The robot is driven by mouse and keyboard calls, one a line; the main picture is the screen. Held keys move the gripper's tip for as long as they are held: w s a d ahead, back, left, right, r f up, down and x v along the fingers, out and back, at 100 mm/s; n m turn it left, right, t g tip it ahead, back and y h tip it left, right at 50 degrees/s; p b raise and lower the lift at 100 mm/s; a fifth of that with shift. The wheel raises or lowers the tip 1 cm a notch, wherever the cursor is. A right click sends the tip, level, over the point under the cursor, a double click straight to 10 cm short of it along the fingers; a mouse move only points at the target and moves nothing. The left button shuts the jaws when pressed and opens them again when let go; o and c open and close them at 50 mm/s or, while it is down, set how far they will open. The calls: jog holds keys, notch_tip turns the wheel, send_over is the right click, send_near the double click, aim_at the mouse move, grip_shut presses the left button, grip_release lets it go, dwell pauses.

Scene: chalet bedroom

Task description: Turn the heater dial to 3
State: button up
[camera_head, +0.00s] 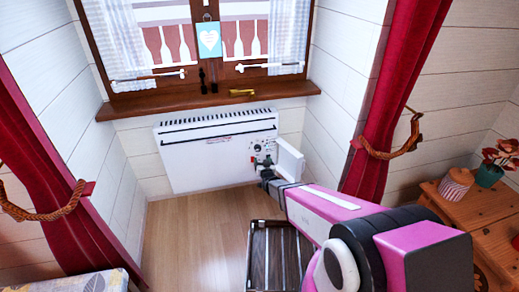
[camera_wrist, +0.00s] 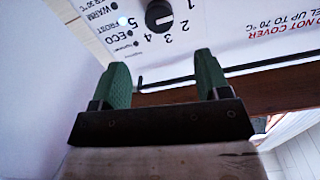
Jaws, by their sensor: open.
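The white heater (camera_head: 200,152) hangs on the wall under the window. Its control panel is at its right end. In the wrist view the black dial (camera_wrist: 158,15) shows at the top edge, partly cut off, with printed numbers 1 to 5 around it, upside down. A small white mark shows on the dial, but I cannot tell for certain which number it points to. My gripper (camera_wrist: 162,70) is open and empty, its two green fingers apart, with the dial beyond the gap between them. In the head view my gripper (camera_head: 264,168) is at the panel.
A white flap (camera_head: 289,160) stands open right of the panel, close to my gripper. The wooden sill (camera_head: 205,100) is above the heater. A dark slatted rack (camera_head: 278,258) stands on the floor below my arm. Red curtains (camera_head: 388,110) hang at both sides.

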aim_at(258, 149)
jog(key=x, duration=1)
jog(key=shift+w, duration=0.3)
jog(key=c, duration=0.9)
